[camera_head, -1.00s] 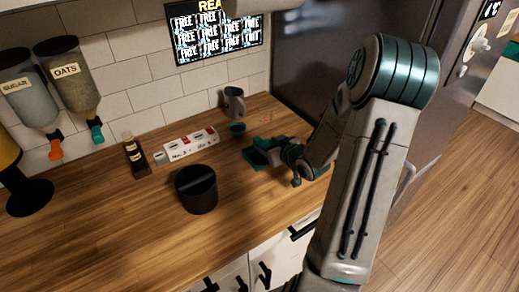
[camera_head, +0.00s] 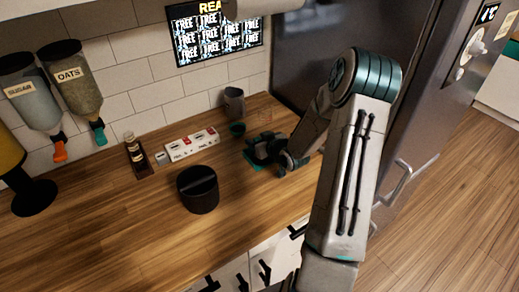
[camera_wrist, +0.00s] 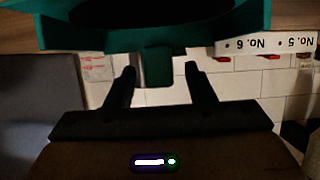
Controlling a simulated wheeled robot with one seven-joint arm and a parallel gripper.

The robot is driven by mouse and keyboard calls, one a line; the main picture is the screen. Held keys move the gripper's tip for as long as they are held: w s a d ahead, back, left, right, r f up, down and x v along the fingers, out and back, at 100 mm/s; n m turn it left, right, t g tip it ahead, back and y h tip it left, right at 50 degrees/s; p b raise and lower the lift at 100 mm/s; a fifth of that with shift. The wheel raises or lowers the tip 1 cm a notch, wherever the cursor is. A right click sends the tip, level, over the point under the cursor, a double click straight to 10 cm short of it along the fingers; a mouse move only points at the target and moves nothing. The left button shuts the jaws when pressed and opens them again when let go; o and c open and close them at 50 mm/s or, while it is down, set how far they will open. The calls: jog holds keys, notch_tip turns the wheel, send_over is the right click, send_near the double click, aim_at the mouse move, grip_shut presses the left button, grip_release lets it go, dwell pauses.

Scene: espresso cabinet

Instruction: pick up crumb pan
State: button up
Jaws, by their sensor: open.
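The crumb pan (camera_head: 256,167) is a teal, low piece on the wooden counter at the right, mostly hidden by my gripper in the head view. In the wrist view the teal pan (camera_wrist: 100,38) fills the top, with a dark hollow and a short teal tab (camera_wrist: 158,68) sticking out toward me. My gripper (camera_wrist: 160,75) is open, one finger on each side of the tab, with a gap visible on both sides. In the head view my gripper (camera_head: 263,150) is low over the counter at the pan.
A black round bin with a crossbar (camera_head: 198,190) stands to the left. The fridge (camera_head: 320,60) borders the counter at the right. The front-left counter is clear.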

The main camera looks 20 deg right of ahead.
grip_shut()
jog(key=shift+r, duration=0.1)
jog(key=shift+r, duration=0.5)
jog(key=r, duration=0.1)
jog(key=d+r+b, duration=0.1)
jog(key=r, duration=0.1)
jog(key=shift+d+r, duration=0.1)
jog(key=shift+r, duration=0.15)
jog(key=d+r, duration=0.6)
jog(key=d, duration=0.4)
jog(key=shift+s+d+r+p, duration=0.15)
jog(key=shift+s+d+p, duration=0.1)
jog(key=shift+s+p, duration=0.15)
